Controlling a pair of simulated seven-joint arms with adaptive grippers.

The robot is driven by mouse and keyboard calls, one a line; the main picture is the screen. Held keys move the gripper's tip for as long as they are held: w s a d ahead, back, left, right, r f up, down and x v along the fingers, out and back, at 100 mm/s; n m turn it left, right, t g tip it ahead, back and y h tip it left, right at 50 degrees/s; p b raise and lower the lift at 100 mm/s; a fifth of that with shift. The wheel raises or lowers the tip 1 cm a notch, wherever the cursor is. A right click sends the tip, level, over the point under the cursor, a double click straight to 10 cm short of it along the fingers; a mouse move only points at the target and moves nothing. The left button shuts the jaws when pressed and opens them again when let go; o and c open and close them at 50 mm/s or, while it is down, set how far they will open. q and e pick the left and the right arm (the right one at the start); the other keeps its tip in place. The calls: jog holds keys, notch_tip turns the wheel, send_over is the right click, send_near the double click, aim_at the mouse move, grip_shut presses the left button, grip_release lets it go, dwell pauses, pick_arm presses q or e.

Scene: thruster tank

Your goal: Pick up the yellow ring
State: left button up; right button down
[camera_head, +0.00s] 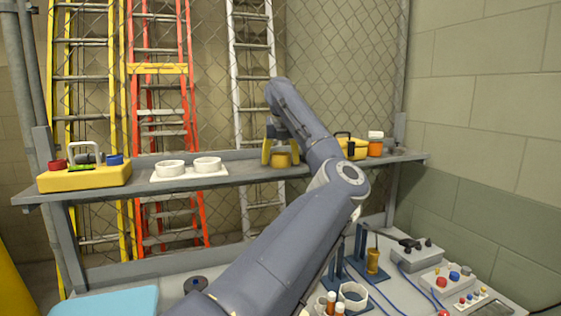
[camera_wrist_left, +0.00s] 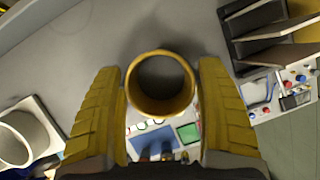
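The yellow ring (camera_head: 282,160) sits on the grey shelf, right of the white plate. In the left wrist view the ring (camera_wrist_left: 186,98) is seen from above as a round, hollow yellow band. My left gripper (camera_head: 279,148) is over the shelf at the ring, partly hidden by its own arm. In the left wrist view the left gripper (camera_wrist_left: 160,70) is open, with one yellow finger on each side of the ring. Thin gaps show between ring and fingers, and I cannot tell any contact. My right gripper is not in view.
The bench below holds blue stands, control boxes (camera_head: 413,252) and a light-blue mat (camera_head: 110,303).

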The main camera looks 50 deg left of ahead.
pick_arm(q)
jog(key=c, duration=0.7)
jog(key=shift+o, duration=0.2)
jog(key=shift+r, duration=0.1)
